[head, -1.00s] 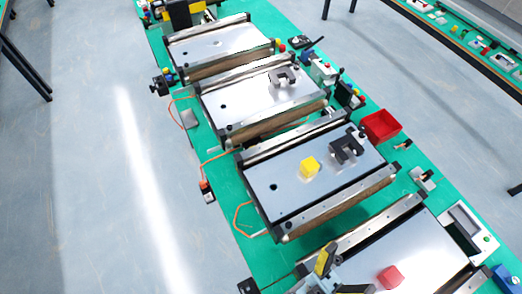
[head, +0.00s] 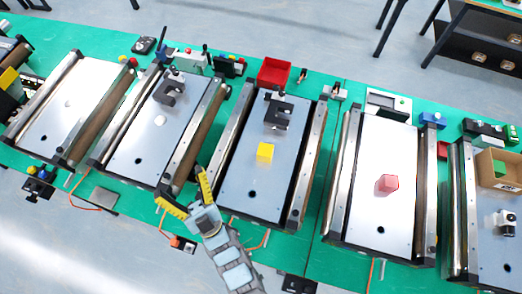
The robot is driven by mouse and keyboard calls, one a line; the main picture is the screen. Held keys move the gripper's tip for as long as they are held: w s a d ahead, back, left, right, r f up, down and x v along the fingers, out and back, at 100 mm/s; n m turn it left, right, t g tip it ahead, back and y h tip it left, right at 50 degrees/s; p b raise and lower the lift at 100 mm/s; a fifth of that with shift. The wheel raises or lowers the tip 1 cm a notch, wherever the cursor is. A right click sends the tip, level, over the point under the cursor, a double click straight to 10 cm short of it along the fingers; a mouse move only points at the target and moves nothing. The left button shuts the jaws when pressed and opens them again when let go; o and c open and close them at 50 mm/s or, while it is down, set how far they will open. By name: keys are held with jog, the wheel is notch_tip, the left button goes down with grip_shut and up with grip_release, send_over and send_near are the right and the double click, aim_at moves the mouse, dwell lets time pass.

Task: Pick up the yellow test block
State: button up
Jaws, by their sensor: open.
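In the head view, a yellow test block (head: 265,153) sits on the silver plate of the middle conveyor (head: 240,185), below a black fork-shaped fixture (head: 279,110). My gripper (head: 180,187) has yellow fingers spread wide apart with nothing between them. It is to the lower left of the block, clearly apart from it, over the gap between the middle conveyor and the one to its left. Its height above the table cannot be told. The block is fully in view.
A red block (head: 386,184) sits on the conveyor to the right. A red bin (head: 274,72) stands behind the middle conveyor. A cardboard box (head: 499,168) is at the far right. Raised metal rails (head: 309,165) flank the plates. Another dark fork fixture (head: 170,92) stands on the left conveyor.

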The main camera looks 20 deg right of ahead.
jog(key=w+a+f+g+h, duration=0.1)
jog(key=w+a+f+g, duration=0.35)
jog(key=w, duration=0.25)
jog(key=m+g+h+b, duration=0.2)
jog(key=m+g+h, duration=1)
jog(key=g+h, duration=0.2)
send_near(263, 157)
jog(key=b+x, duration=0.1)
jog(key=b, duration=0.1)
jog(key=b+x, duration=0.1)
jog(key=b, duration=0.1)
jog(key=b+x, duration=0.1)
jog(key=b, duration=0.1)
jog(key=shift+d+r, duration=0.25)
jog(key=shift+w+d+r, duration=0.1)
jog(key=shift+w+d, duration=0.15)
jog(key=shift+p+x, duration=0.7)
jog(key=shift+x, duration=1.2)
jog(key=shift+a+f+p+x, duration=0.15)
jog(key=shift+p+x, duration=0.2)
jog(key=shift+x, duration=0.55)
jog(key=shift+a+f+p+x, duration=0.15)
jog(key=shift+p+x, duration=0.2)
jog(key=shift+x, duration=0.6)
jog(key=shift+f+p+x, duration=0.15)
jog(key=shift+p+x, duration=0.2)
jog(key=shift+x, duration=0.55)
